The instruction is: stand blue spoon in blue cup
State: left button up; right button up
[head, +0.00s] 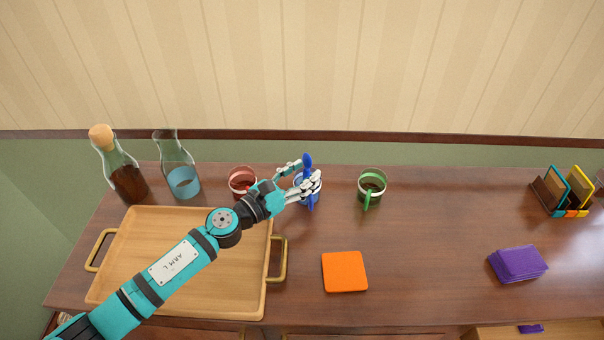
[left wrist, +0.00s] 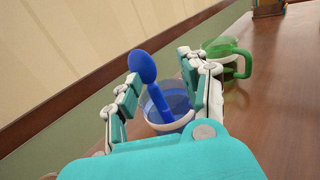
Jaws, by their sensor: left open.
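The blue spoon (left wrist: 155,97) stands in the blue cup (left wrist: 178,104), bowl end up and handle down inside the rim, leaning to the left in the left wrist view. In the head view the spoon's bowl (head: 307,160) shows above my left gripper (head: 303,177), which partly hides the cup. In the left wrist view my left gripper (left wrist: 162,82) is open, one finger on each side of the spoon and apart from it. My right gripper is not in view.
A red cup (head: 242,180) stands left of the blue cup and a green cup (head: 372,184) right of it. A wooden tray (head: 150,225), a bottle (head: 125,170) and a carafe (head: 176,160) are at left. An orange square (head: 344,271) lies in front.

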pick_arm(q)
jog(key=shift+s+a, duration=0.1)
jog(key=v, duration=1.1)
jog(key=shift+s+a, duration=0.25)
dwell(0.4)
